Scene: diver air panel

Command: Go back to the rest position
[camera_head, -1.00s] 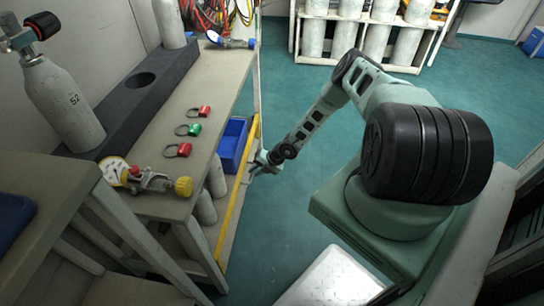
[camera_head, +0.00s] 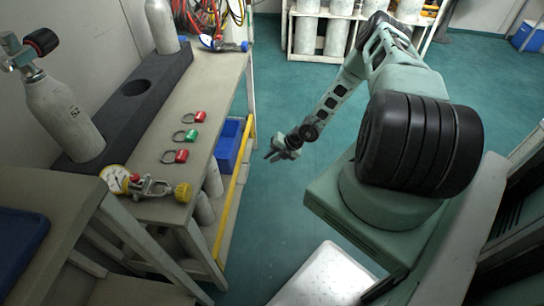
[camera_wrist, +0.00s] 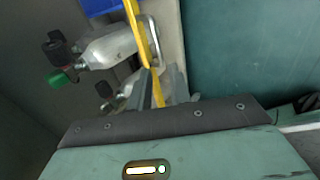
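My gripper (camera_head: 271,156) hangs over the green floor in the head view, to the right of the bench and its yellow rail (camera_head: 234,190). Its two fingertips show apart, with nothing between them. In the wrist view the fingers (camera_wrist: 162,85) stand in front of the yellow rail, which shows past them. My arm is bent, with the elbow high at the top right and the forearm sloping down to the left. The gripper touches nothing that I can see.
The bench (camera_head: 208,110) carries red padlocks (camera_head: 175,156), a green padlock (camera_head: 187,135) and a gauge fitting (camera_head: 145,185). A blue bin (camera_head: 228,145) sits on the lower shelf. Open floor (camera_head: 290,205) lies right of the bench.

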